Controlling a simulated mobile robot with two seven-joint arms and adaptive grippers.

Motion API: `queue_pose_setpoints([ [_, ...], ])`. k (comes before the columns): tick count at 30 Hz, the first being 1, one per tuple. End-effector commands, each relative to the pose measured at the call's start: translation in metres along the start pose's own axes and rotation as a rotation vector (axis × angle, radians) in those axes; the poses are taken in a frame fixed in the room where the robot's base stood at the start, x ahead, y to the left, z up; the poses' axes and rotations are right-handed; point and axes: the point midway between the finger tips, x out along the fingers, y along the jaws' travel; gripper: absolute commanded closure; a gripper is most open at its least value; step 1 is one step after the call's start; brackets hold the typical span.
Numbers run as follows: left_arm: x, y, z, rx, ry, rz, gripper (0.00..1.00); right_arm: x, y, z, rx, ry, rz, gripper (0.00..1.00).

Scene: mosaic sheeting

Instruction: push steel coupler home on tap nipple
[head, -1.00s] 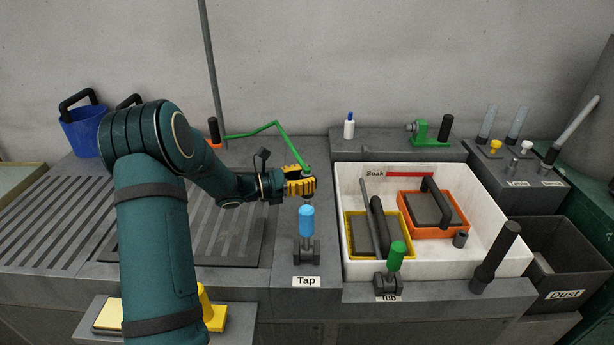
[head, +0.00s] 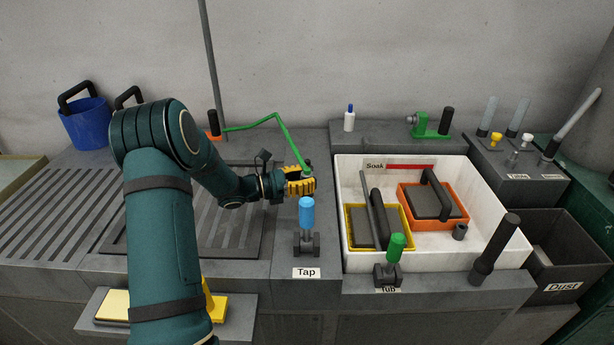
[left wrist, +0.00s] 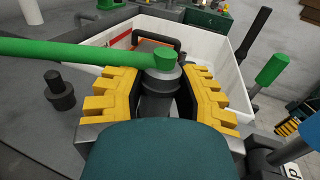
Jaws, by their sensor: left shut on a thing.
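My left gripper (head: 301,184), with yellow ribbed fingers, is shut on the grey steel coupler (left wrist: 160,82) above the strip behind the blue tap handle (head: 306,215). The green hose (head: 281,132) joins the coupler's top; its green end (left wrist: 164,58) shows between the fingers. The coupler's lower end is hidden by the fingers and my wrist, so I cannot tell whether it touches a nipple. A dark stub (left wrist: 60,92) stands on the grey deck left of the fingers in the left wrist view; I cannot tell if it is the tap nipple. My right gripper is not in view.
The white soak tub (head: 345,215) with yellow and orange trays lies to the right. The green tub handle (head: 396,246) stands at its front edge. A white bottle (head: 349,121) and a green clamp-like fitting (head: 424,124) stand behind. The slotted drainboard (head: 60,215) is left.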

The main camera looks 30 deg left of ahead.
Motion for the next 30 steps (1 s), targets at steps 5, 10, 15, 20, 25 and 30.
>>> queue_pose_setpoints([
  [5,0.0,0.0,-0.005,0.0,-0.001,0.0,1.0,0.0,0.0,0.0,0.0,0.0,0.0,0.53],
  [10,0.0,0.0,-0.01,0.0,-0.001,0.0,1.0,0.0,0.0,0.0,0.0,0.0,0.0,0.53],
  [15,0.0,0.0,-0.013,0.001,0.0,0.0,1.0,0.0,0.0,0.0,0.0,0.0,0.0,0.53],
  [20,0.0,0.0,-0.013,0.0,0.001,0.0,1.0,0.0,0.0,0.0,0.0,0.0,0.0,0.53],
  [25,0.0,0.0,-0.013,-0.001,0.001,0.0,0.38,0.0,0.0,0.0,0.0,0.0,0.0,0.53],
  [30,0.0,0.0,-0.013,0.0,0.001,0.0,0.38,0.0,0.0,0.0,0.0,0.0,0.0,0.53],
])
